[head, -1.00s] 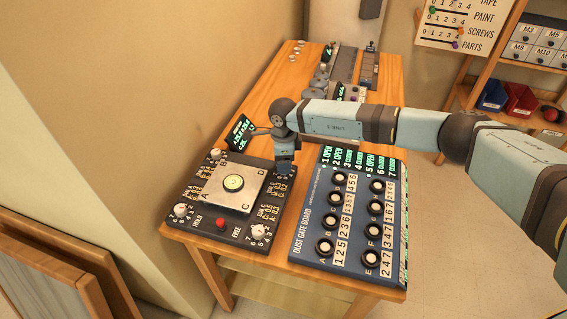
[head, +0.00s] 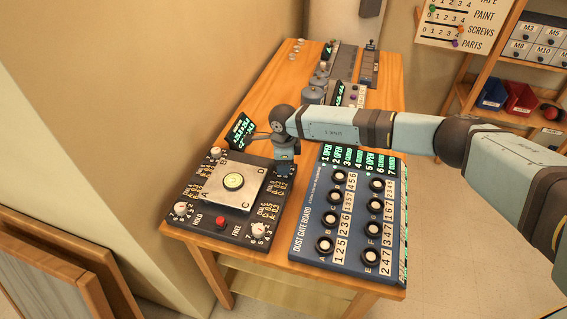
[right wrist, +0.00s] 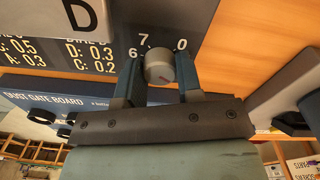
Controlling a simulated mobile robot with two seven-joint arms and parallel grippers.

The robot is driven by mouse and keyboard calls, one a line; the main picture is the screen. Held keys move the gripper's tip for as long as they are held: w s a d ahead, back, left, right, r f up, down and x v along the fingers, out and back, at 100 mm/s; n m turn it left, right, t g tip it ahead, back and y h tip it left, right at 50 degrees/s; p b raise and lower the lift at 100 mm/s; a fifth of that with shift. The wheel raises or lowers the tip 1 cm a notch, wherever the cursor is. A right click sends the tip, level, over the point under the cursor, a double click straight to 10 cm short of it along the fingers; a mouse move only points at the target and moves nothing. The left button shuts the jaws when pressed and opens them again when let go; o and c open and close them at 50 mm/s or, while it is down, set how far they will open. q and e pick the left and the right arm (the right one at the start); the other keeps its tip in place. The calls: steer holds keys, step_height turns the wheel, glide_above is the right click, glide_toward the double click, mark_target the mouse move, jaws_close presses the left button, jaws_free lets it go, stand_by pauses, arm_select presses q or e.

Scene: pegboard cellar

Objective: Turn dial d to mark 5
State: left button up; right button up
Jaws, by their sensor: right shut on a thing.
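The numbers 6, 7 and 0 show around the knob; other marks are hidden behind the gripper. In the head view my right gripper (head: 284,172) hides the dial at the board's back right corner. The metal plate (head: 216,187) with a round green level sits mid-board. My left gripper is not in view.
The blue dust gate board (head: 310,222) with several black knobs stands close on the right. A small lit screen (head: 241,131) stands behind the dial board. A red button (head: 220,222) and other white dials (head: 259,230) are on the board. More devices stand farther back.

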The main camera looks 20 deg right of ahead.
steer(key=shift+m, duration=0.3)
steer(key=m, duration=0.4)
steer(key=shift+m+b, duration=0.3)
steer(key=shift+m, duration=0.1)
steer(key=m, duration=0.2)
steer(key=shift+m, duration=0.4)
steer(key=m, duration=0.3)
steer(key=shift+m, duration=0.3)
steer(key=m+p, duration=0.1)
steer(key=m, duration=0.4)
steer(key=m+p, duration=0.2)
steer(key=m, duration=0.4)
steer(key=shift+m, duration=0.4)
steer(key=o, duration=0.9)
